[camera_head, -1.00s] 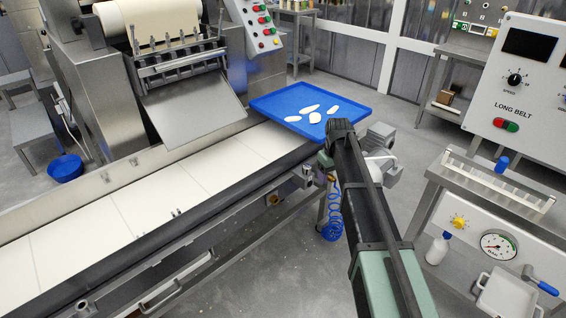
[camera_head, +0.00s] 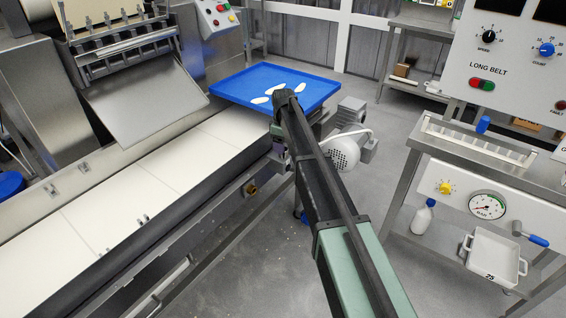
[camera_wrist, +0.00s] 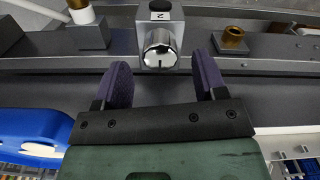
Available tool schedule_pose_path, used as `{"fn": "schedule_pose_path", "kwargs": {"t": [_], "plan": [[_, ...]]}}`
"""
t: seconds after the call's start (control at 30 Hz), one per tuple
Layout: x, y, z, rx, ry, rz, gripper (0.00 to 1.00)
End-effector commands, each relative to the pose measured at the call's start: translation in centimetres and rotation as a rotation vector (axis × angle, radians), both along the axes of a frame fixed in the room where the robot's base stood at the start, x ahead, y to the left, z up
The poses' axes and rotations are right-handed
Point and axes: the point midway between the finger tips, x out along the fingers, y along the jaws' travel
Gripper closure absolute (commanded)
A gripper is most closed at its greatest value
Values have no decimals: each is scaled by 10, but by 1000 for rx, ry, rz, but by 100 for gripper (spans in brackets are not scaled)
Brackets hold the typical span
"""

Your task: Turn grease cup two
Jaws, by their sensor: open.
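In the wrist view a silver round knob with a dark pointer line (camera_wrist: 159,49) sits on the face of a grey block (camera_wrist: 175,27). The block carries a small plate with a mark that looks like a sideways 2, so I take it as grease cup two. My gripper (camera_wrist: 161,66) is open, with two purple-padded fingers. The knob lies between and just beyond the fingertips, with gaps on both sides, and I see no contact. In the head view my arm reaches to the belt's side near the blue tray, and the gripper and knob are hidden or too small to tell.
Brass fittings stand to the right (camera_wrist: 233,38) and left (camera_wrist: 78,10) of the knob, on a metal rail. A blue tray (camera_head: 318,101) with white pieces lies at the belt's end. A motor (camera_head: 342,152) is beside my arm. A control bench (camera_head: 480,150) stands at right.

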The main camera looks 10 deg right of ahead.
Motion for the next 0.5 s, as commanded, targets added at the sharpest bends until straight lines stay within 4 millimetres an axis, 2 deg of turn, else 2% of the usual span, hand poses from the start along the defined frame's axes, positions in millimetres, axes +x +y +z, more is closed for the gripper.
{"fn": "schedule_pose_path", "kwargs": {"t": [0.03,0.13,0.23,0.47,0.5], "plan": [[0,0,-25,0,0,0,35],[0,0,-40,0,0,0,35],[0,0,-44,0,0,-1,35],[0,0,-41,0,0,-1,35],[0,0,-41,0,0,-1,40]]}}
